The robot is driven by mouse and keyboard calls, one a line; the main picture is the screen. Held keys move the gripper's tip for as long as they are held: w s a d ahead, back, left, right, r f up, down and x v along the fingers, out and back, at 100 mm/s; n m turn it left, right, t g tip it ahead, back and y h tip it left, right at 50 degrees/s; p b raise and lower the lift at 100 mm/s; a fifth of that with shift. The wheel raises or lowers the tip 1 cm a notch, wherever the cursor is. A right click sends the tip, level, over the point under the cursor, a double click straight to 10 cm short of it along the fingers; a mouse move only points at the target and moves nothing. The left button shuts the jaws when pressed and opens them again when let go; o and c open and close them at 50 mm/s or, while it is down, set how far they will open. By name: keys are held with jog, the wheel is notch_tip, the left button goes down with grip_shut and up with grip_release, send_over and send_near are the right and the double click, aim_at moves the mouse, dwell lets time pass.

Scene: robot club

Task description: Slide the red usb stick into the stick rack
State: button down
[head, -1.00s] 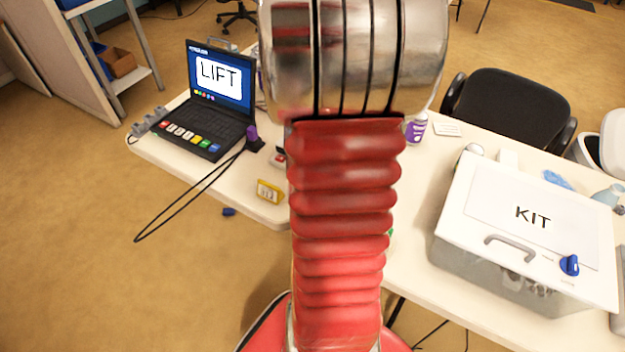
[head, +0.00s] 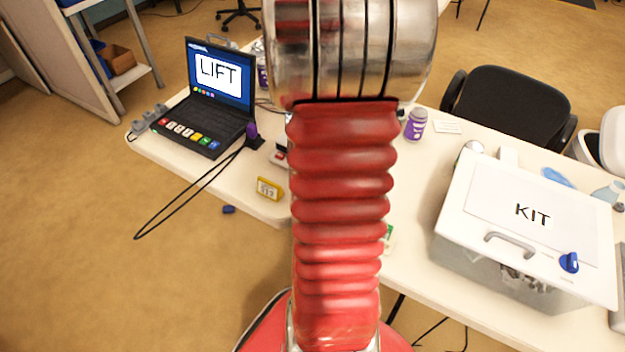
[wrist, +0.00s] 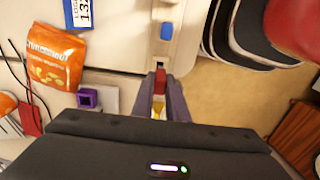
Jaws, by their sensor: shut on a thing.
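In the wrist view, my gripper (wrist: 161,90) is shut on the red usb stick (wrist: 160,79), which shows between the fingertips with a yellowish part below it. Just beyond its tip is a pale strip with dark openings and a blue piece (wrist: 167,31) set in it; this looks like the stick rack (wrist: 166,48). The red stick's tip is close to the near opening; I cannot tell whether it touches or has entered. In the head view, my arm hides the gripper, the stick and the rack.
An orange snack bag (wrist: 55,55) and a purple-topped item (wrist: 87,98) lie left of the gripper. The laptop (head: 205,110) stands at the table's left, a yellow timer (head: 269,188) near its front edge. A purple can (head: 415,124) and the KIT box (head: 470,215) are at right.

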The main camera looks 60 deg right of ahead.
jog(key=shift+f, duration=0.65)
jog(key=shift+f, duration=1.45)
dwell(2.3)
jog(key=c, duration=1.7)
grip_release()
jog(key=shift+o, duration=0.7)
jog(key=o, duration=0.3)
jog(key=shift+r, duration=0.1)
jog(key=shift+r, duration=3.4)
